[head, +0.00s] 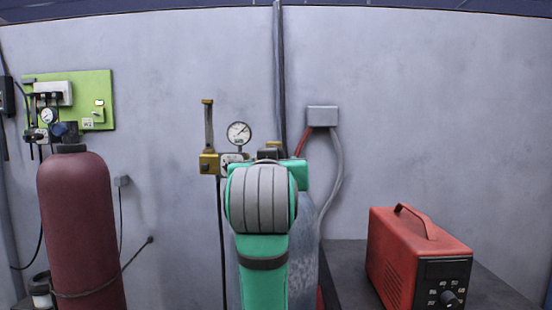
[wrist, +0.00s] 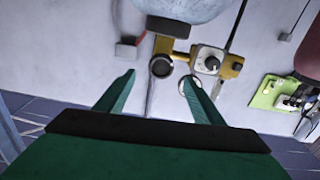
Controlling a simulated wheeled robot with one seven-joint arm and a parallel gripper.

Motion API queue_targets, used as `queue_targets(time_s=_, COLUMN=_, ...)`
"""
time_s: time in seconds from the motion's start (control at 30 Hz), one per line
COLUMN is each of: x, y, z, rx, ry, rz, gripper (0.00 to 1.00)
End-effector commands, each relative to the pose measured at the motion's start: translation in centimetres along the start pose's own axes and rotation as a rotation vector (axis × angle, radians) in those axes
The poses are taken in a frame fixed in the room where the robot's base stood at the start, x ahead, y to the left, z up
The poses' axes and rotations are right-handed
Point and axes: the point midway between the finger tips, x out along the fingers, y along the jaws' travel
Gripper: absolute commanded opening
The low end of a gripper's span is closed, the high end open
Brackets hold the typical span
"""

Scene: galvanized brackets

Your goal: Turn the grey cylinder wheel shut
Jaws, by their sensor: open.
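The grey cylinder (head: 306,240) stands against the wall in the head view, mostly hidden behind my arm. In the wrist view, which looks inverted, its rounded grey top (wrist: 190,8) is at the upper edge, with a dark neck (wrist: 168,27) below. A round dark part that looks like the wheel (wrist: 161,68) sits beside the brass regulator (wrist: 232,66). My gripper (wrist: 160,77) is open and empty, its two green fingers apart. In the picture, the round part lies between the fingertips; I cannot tell whether they reach around it. The right fingertip overlaps the gauge (wrist: 187,86).
A maroon cylinder (head: 77,225) stands at the left, by a green wall panel (head: 98,90). A red machine (head: 405,250) sits on a dark bench (head: 345,265) at the right. The regulator's gauge (head: 239,132) and upright tube (head: 208,125) rise beside my arm.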

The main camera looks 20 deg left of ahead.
Motion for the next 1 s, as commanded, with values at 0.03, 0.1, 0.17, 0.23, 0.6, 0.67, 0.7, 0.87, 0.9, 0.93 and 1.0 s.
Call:
queue_targets(time_s=0.03, x=0.4, y=-0.1, z=0.0, rx=0.0, ry=-0.001, rz=-0.002, gripper=0.62)
queue_targets(time_s=0.1, x=1.3, y=-0.2, z=0.0, rx=0.0, ry=-0.002, rz=-0.003, gripper=0.62)
queue_targets(time_s=0.17, x=2.2, y=-0.2, z=0.1, rx=0.0, ry=-0.002, rz=-0.003, gripper=0.62)
queue_targets(time_s=0.23, x=3.5, y=-0.3, z=0.1, rx=0.0, ry=-0.002, rz=-0.003, gripper=0.62)
queue_targets(time_s=0.6, x=9.2, y=-0.2, z=0.1, rx=0.001, ry=-0.001, rz=-0.002, gripper=0.62)
queue_targets(time_s=0.67, x=9.7, y=-0.2, z=0.1, rx=0.001, ry=-0.001, rz=-0.002, gripper=0.62)
queue_targets(time_s=0.7, x=10.0, y=-0.2, z=0.1, rx=0.0, ry=-0.001, rz=-0.002, gripper=0.62)
queue_targets(time_s=0.87, x=10.4, y=0.1, z=0.0, rx=0.001, ry=0.001, rz=0.001, gripper=0.62)
queue_targets(time_s=0.9, x=10.5, y=0.1, z=0.0, rx=0.0, ry=0.001, rz=0.001, gripper=0.62)
queue_targets(time_s=0.93, x=10.5, y=0.1, z=0.0, rx=0.0, ry=0.001, rz=0.001, gripper=0.62)
queue_targets(time_s=1.0, x=10.5, y=0.1, z=0.0, rx=0.0, ry=0.001, rz=0.001, gripper=0.62)
